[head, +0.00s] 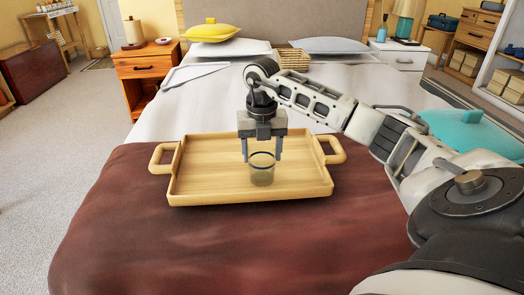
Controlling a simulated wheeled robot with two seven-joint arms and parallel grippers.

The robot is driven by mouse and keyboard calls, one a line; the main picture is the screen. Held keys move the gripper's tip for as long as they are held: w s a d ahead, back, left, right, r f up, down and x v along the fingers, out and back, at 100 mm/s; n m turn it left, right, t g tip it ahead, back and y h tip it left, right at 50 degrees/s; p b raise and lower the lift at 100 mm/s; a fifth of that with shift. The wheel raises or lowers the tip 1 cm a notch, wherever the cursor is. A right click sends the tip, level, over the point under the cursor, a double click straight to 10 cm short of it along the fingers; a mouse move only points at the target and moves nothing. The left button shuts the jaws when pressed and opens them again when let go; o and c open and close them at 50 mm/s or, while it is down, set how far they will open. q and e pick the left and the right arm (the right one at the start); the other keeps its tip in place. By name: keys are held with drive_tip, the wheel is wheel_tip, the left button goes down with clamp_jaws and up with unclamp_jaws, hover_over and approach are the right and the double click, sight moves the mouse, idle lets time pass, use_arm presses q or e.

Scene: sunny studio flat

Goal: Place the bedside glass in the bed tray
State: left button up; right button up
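The bedside glass (262,176) is a clear, slightly brown tumbler with a dark blue rim. It is upright over the floor of the bed tray, right of its middle. The bed tray (205,184) is light wood with a handle at each end, and lies on the brown blanket. My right gripper (262,157) points down, its two fingers against opposite sides of the glass near the rim. I cannot tell whether the glass bottom touches the tray. My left gripper is not in view.
The bed has a brown blanket (110,225) in front and white bedding (215,105) behind. A white tray-like item (195,73) and a wicker basket (292,58) lie farther back. A wooden nightstand (148,68) stands left. A teal cushion (470,130) is right, beyond my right arm.

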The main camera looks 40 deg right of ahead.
drive_tip(key=o, duration=0.4)
